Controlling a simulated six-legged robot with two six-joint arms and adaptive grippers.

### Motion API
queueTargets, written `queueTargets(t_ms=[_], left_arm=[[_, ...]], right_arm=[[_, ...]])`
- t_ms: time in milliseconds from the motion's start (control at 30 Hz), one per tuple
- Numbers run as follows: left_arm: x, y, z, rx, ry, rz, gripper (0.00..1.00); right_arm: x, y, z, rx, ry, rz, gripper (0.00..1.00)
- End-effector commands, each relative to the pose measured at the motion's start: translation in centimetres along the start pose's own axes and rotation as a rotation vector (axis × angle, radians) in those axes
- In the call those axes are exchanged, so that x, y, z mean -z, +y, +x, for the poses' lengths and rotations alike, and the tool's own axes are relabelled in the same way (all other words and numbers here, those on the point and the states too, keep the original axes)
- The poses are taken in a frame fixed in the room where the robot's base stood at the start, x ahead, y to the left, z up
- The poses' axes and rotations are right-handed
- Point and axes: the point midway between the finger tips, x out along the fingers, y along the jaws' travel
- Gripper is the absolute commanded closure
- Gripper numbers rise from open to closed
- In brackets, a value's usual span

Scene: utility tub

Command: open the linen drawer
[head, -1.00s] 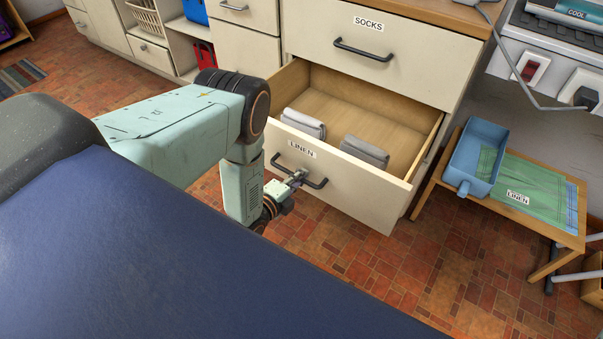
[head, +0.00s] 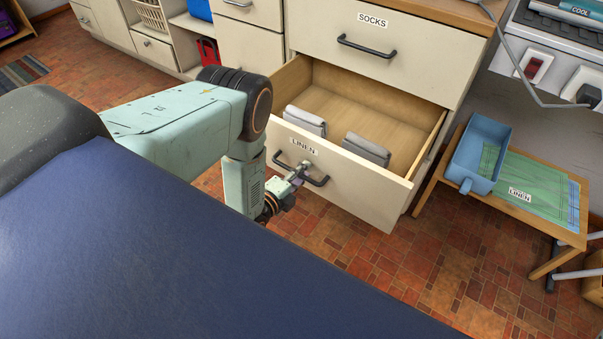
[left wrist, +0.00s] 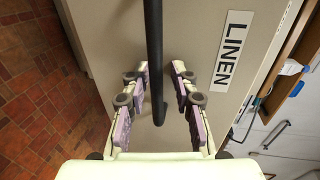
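The linen drawer (head: 350,200) stands pulled well out, below the closed socks drawer (head: 380,60). Its front has a white LINEN label (head: 304,147) and a dark bar handle (head: 318,183). In the left wrist view the handle (left wrist: 154,45) runs between the two spread fingers of the left gripper (left wrist: 162,68), with a clear gap on the right side. Two folded grey cloths (head: 305,121) (head: 367,149) lie inside behind the drawer front. My right gripper is not in view.
A low wooden bench (head: 540,227) stands right of the drawer, with a blue bin (head: 484,150) and a green mat (head: 520,180) labelled LINEN. The tiled floor (head: 400,265) in front of the drawer is clear.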

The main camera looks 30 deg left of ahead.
Motion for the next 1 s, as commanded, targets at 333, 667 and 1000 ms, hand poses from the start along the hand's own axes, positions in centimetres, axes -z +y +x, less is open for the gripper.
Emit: queueTargets(t_ms=[333, 667, 1000], left_arm=[[0.0, 0.2, -0.3, -0.005, 0.000, 0.000, 0.67], [-0.1, 0.3, -5.2, -0.009, -0.001, -0.001, 0.67], [0.0, 0.2, -11.0, -0.006, -0.001, 0.000, 0.67]], right_arm=[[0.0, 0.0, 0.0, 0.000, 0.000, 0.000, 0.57], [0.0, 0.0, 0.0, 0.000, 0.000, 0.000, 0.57], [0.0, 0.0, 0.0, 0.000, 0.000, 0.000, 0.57]])
